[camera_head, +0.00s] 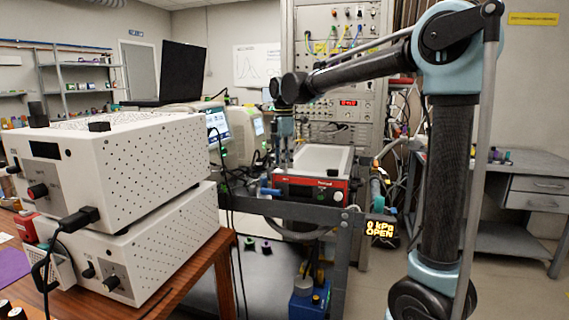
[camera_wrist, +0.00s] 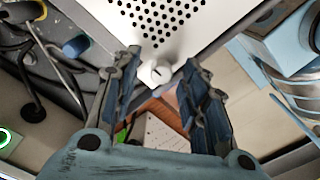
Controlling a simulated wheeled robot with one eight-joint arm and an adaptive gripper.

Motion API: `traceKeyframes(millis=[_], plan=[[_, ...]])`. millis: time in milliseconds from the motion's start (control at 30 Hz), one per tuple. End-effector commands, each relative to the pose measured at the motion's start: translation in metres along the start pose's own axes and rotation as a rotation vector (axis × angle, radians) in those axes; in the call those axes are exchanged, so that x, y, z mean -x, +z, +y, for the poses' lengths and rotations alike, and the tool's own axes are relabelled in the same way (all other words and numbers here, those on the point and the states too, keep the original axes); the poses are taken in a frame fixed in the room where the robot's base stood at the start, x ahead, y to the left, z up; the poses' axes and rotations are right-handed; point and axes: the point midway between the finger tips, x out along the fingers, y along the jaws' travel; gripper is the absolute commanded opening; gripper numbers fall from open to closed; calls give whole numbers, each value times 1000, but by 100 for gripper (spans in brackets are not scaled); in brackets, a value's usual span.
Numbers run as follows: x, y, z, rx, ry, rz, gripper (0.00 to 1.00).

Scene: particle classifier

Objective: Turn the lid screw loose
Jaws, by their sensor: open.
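In the head view my gripper (camera_head: 284,158) points down at the left end of a red-fronted device with a light top (camera_head: 325,160). The screw cannot be made out there.
Two stacked white boxes (camera_head: 130,170) stand on a wooden table at the left. A blue cylindrical part (camera_wrist: 76,46) and cables lie left of the lid in the wrist view. An equipment rack (camera_head: 340,60) stands behind.

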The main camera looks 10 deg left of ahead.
Motion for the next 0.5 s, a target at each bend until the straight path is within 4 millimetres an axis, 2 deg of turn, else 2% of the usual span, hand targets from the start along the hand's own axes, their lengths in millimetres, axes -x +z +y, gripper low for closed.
traceKeyframes(millis=[500], plan=[[88,1,1,0,0,0,40]])
